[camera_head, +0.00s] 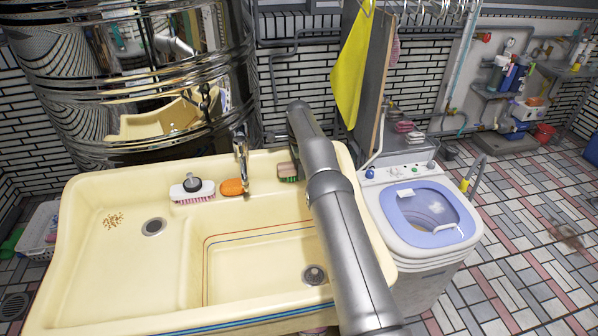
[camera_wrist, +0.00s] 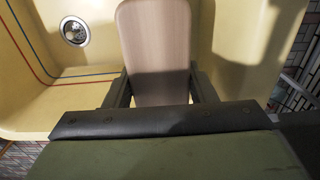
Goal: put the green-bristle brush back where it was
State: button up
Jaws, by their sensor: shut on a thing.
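The green-bristle brush (camera_head: 288,172) shows in the head view at the back edge of the cream sink, right of the tap. Its brownish body is on top and green shows below. My gripper (camera_head: 292,152) is at the brush, partly hidden by my arm. In the wrist view, the brush's pale wooden back (camera_wrist: 155,50) sits between the two dark fingers (camera_wrist: 155,88), which are shut on it. The bristles are hidden there. I cannot tell whether the brush touches the sink's ledge.
The cream sink (camera_head: 95,250) has a tap (camera_head: 241,160) at its back. A white brush with pink bristles (camera_head: 192,190) and an orange sponge or soap (camera_head: 232,187) lie left of the tap. A washing machine (camera_head: 425,215) stands right. A yellow cloth (camera_head: 352,70) hangs behind.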

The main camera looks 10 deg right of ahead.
jog(key=shift+w+f, duration=0.1)
jog(key=shift+f, duration=1.5)
jog(key=shift+f, duration=0.2)
jog(key=o, duration=1)
